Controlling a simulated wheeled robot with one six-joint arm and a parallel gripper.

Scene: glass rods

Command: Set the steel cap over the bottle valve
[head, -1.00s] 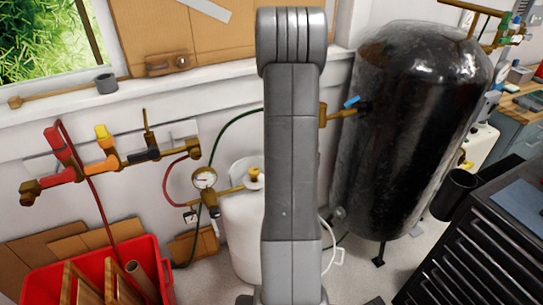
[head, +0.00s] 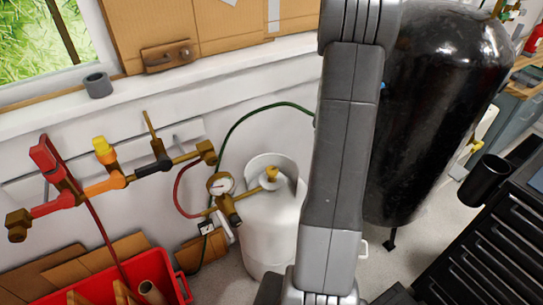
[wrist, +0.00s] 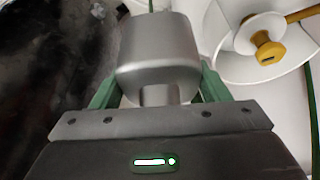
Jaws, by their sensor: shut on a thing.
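My gripper (wrist: 158,88) is shut on the steel cap (wrist: 158,50), a smooth grey metal piece between its green fingers in the wrist view. The white bottle (head: 268,235) stands on the floor left of my arm in the head view. Its brass valve (head: 270,178) sits at the top inside a white collar, with a hose fitting joined to it. In the wrist view the valve (wrist: 266,50) is at the upper right, apart from the cap. My arm hides part of the head view, and neither gripper nor cap shows there.
A pressure gauge (head: 221,184) and a brass manifold (head: 110,175) with hoses are left of the bottle. A large black tank (head: 440,110) stands right of my arm. A red crate (head: 170,285) is at lower left, a black drawer cabinet (head: 490,235) at lower right.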

